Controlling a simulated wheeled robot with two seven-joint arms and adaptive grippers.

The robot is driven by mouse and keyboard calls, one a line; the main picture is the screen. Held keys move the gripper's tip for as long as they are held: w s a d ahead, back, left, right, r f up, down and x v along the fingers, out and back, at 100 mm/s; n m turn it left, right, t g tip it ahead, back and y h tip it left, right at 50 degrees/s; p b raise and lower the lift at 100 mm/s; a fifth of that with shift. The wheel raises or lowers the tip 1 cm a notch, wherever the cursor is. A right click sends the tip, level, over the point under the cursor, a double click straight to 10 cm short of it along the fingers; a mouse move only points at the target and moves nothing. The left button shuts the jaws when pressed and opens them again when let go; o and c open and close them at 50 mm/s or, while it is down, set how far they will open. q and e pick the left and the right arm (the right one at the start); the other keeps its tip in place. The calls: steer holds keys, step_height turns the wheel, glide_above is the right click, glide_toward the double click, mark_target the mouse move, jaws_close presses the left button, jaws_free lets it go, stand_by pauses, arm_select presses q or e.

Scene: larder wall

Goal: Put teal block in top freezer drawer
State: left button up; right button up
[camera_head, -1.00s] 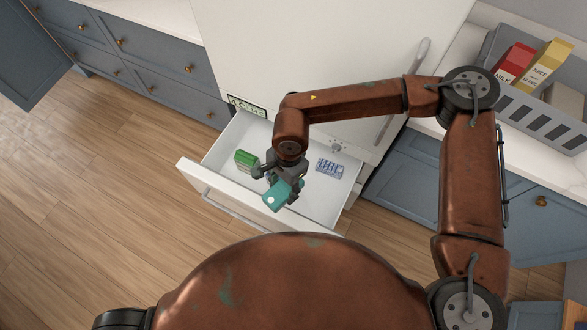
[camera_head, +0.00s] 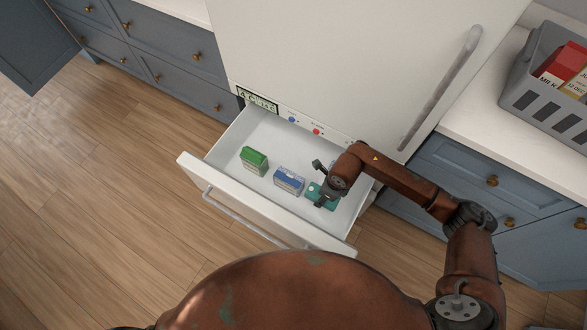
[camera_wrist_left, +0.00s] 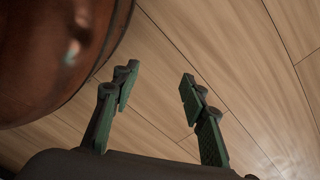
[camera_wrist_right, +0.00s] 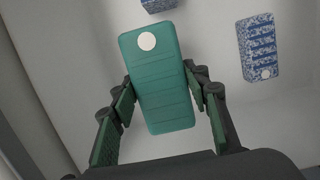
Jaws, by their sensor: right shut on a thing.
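The teal block (camera_head: 314,192) is inside the open white drawer (camera_head: 224,146), over its right part. It has a white round spot near one end. My right gripper (camera_wrist_right: 161,88) is shut on the block, with a finger on each side in the right wrist view. In the head view the right gripper (camera_head: 323,190) partly covers the block. I cannot tell whether the block touches the drawer floor. My left gripper (camera_wrist_left: 158,84) is open and empty above the wooden floor; it is outside the head view.
A green box (camera_head: 254,160) and a blue box (camera_head: 289,180) stand in the drawer, left of the block. A speckled blue pack (camera_wrist_right: 257,50) lies beside the block in the right wrist view. The fridge door (camera_head: 340,60) is closed above. A grey crate (camera_head: 540,95) stands on the right counter.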

steer(key=f, duration=0.1)
steer(key=d+f, duration=0.1)
steer(key=shift+d+f, duration=0.2)
steer(key=shift+f, duration=0.2)
steer(key=b, duration=0.3)
glide_above(321, 208)
steer(key=f, duration=0.6)
steer(key=shift+d, duration=0.4)
step_height(321, 208, down, 4)
steer(key=shift+r+b, duration=0.25)
steer(key=shift+b, duration=0.35)
arm_select(q)
steer(key=w+d+r, duration=0.1)
steer(key=w+r, duration=0.4)
steer(key=r, duration=0.2)
steer(key=shift+w+r+g, duration=0.2)
steer(key=shift+r+g, duration=0.05)
steer(key=shift+g, duration=0.05)
arm_select(e)
steer(key=shift+f, duration=0.15)
arm_select(q)
steer(key=shift+d, duration=0.1)
arm_select(e)
steer(key=shift+f, duration=0.15)
arm_select(q)
steer(key=shift+r, duration=0.1)
arm_select(e)
steer(key=o, duration=1.4)
